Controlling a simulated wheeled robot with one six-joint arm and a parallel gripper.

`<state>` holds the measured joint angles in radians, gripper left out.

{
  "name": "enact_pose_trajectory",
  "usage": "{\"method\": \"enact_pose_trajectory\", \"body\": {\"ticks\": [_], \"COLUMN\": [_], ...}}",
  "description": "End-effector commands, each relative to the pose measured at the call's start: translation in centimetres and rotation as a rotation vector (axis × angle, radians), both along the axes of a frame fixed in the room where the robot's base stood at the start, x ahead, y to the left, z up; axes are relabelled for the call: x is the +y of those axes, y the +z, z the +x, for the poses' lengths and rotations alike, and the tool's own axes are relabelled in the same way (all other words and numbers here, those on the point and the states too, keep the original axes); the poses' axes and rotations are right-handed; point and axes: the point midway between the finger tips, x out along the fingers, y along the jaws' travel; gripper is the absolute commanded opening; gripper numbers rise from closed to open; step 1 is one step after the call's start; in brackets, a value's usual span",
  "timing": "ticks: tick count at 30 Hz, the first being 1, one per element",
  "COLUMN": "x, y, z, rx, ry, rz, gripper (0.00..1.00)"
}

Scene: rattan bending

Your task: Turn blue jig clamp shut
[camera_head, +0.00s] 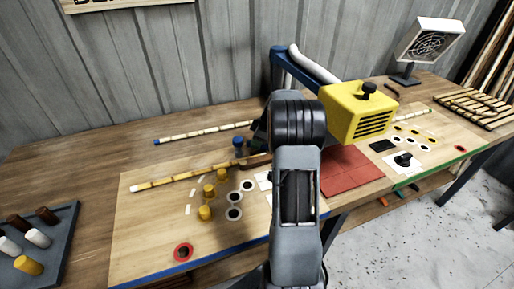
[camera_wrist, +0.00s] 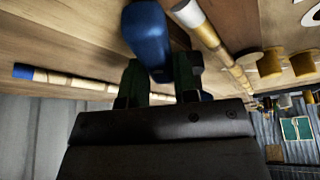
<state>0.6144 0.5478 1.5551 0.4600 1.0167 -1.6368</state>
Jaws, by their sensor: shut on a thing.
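The blue clamp handle (camera_wrist: 147,38) shows large at the top middle of the wrist view. My gripper (camera_wrist: 158,80) is shut on it, with one dark green finger on each side. A blue knob (camera_head: 238,143) stands on the bench left of my arm in the head view; I cannot tell whether it is part of the same clamp. My gripper is mostly hidden behind my arm there. A rattan pole with a white end (camera_head: 190,178) lies on the board beside yellow pegs (camera_head: 206,212). It runs close to the clamp in the wrist view (camera_wrist: 212,40).
Another rattan pole with a blue end (camera_head: 200,132) lies behind. A tray of pegs (camera_head: 40,245) is at the left. A yellow heater-like box (camera_head: 358,112) overhangs a red mat (camera_head: 348,172) to the right. A fan-like panel (camera_head: 428,42) stands at the back right.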

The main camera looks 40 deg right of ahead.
Motion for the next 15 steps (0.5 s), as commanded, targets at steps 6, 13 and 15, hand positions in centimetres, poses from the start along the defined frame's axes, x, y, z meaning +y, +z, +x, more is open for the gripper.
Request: {"method": "enact_pose_trajectory", "body": {"ticks": [6,13,15], "x": [-0.09,-0.21,-0.25], "y": [-0.31,-0.19,-0.09], "z": [0.08,0.15,0.19], "rx": [-0.003,-0.002,-0.002], "ry": [-0.205,-0.422,-0.488], "rz": [-0.002,-0.002,-0.002], "gripper": [0.04,0.04,0.04]}}
